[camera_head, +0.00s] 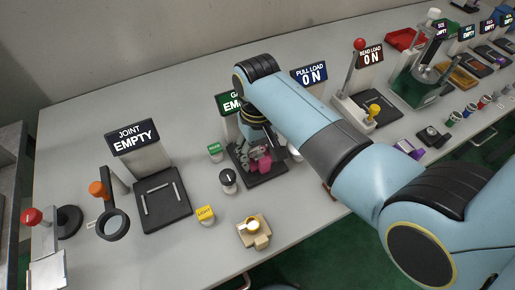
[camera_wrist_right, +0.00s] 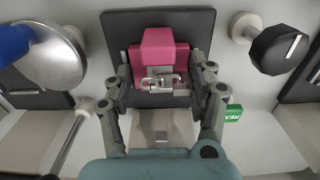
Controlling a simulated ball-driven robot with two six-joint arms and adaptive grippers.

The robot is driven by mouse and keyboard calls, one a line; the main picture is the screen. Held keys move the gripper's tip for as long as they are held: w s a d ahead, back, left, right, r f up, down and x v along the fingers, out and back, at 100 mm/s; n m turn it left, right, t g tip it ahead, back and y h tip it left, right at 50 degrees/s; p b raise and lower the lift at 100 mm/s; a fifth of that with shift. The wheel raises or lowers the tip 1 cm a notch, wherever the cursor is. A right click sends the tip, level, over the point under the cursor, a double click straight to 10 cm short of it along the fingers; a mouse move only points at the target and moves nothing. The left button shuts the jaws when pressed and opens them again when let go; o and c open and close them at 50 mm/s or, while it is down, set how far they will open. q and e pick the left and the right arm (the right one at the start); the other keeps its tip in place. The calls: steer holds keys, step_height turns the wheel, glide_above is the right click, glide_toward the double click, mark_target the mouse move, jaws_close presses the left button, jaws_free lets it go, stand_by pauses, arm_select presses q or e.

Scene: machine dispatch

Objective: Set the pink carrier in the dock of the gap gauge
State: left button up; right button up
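The pink carrier (camera_head: 264,162) is over the black plate of the gap gauge (camera_head: 249,174), partly hidden by my right gripper (camera_head: 256,151). In the right wrist view, the pink carrier (camera_wrist_right: 165,36) shows a block top and a metal piece in front. My right gripper (camera_wrist_right: 160,82) has one finger on each side of it, with a narrow gap visible at the left finger. I cannot tell whether the carrier is fully seated. The gauge's sign (camera_head: 229,102) is mostly hidden by my arm; it shows "GA" and "EM". My left gripper is out of view.
The joint station (camera_head: 138,138), reading EMPTY, stands left with its black plate (camera_head: 176,216). A black knob (camera_head: 228,178), a green button (camera_head: 215,149) and a yellow button (camera_head: 206,213) are beside the gauge. A beige-and-gold piece (camera_head: 254,238) lies in front.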

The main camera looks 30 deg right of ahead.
mark_target(258, 152)
steer(key=o, duration=0.4)
step_height(258, 152, up, 13)
steer(key=shift+r+b, duration=0.15)
steer(key=shift+b, duration=0.15)
stand_by(0.6)
